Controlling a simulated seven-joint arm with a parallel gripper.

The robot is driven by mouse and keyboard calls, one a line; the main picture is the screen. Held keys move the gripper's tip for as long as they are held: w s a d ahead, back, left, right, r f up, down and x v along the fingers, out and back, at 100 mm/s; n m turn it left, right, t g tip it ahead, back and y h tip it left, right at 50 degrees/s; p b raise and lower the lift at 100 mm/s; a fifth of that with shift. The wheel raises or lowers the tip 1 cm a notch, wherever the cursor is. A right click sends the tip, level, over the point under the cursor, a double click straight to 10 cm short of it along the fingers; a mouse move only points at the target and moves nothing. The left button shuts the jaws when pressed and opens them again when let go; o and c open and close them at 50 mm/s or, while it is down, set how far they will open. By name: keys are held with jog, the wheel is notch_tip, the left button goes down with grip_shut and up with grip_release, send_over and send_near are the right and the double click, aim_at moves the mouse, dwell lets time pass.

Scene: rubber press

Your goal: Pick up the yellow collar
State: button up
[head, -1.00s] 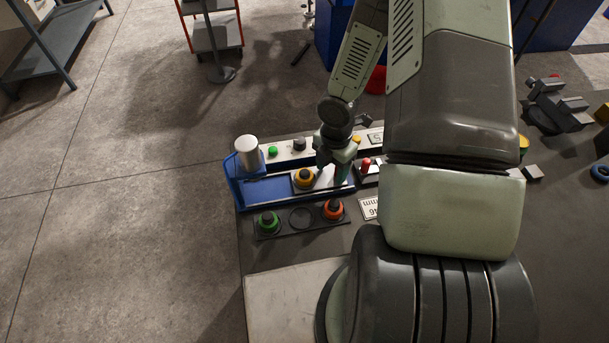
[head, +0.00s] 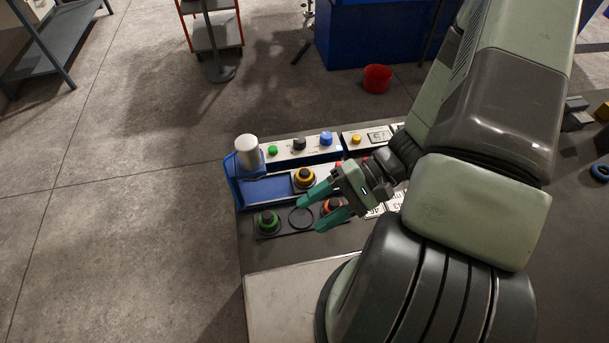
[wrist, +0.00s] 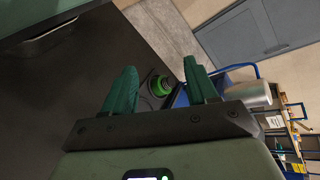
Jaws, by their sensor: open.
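My gripper (head: 312,214) is open and empty, with teal fingers pointing left in the head view. It is in front of the yellow collar and apart from it, above the row of holders. The fingers show spread in the wrist view (wrist: 160,64), with the green collar (wrist: 161,86) seen between them.
The green collar in the head view (head: 268,220) and an orange collar (head: 332,204), partly hidden by my gripper, flank an empty ring (head: 300,218). A pale cylinder (head: 247,151) stands at the press's left end. A button panel (head: 300,148) runs behind.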

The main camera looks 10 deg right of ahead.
jog(key=w+m+t+y, duration=0.1)
jog(key=w+m+t, duration=0.4)
jog(key=m, duration=0.5)
jog(key=m+t+h, duration=0.5)
jog(key=m+t, duration=0.3)
jog(key=m, duration=0.5)
send_near(300, 171)
jog(key=shift+w+a+r, duration=0.1)
jog(key=shift+a+r, duration=0.1)
jog(key=shift+r, duration=0.4)
jog(key=shift+w+a+f+m+h, duration=0.1)
jog(key=shift+w+f+m+h, duration=0.1)
jog(key=shift+w+m+h, duration=0.15)
jog(key=x, duration=1)
jog(key=shift+f, duration=0.1)
jog(key=shift+c, duration=0.5)
grip_shut()
jog(key=shift+s, duration=0.1)
